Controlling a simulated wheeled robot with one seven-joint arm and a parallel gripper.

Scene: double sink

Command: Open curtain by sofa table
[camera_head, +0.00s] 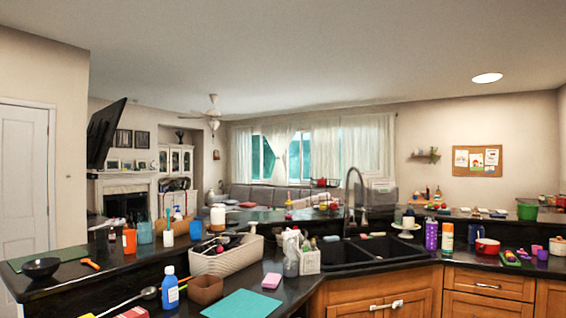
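A white curtain (350,148) hangs across a wide window on the far wall. Its right part covers the glass. On the left, the fabric is partly drawn back, and blue-green window panes (262,158) show in the gaps. A grey sofa (265,196) stands below the window. I cannot make out a sofa table clearly; the counter clutter hides much of the floor area there. My gripper is not in view.
A dark counter with a double sink (372,250) and a tall faucet (349,190) stands between me and the living room. A white basket (226,255), bottles and cups crowd the counter. A white door (25,180) is at the left.

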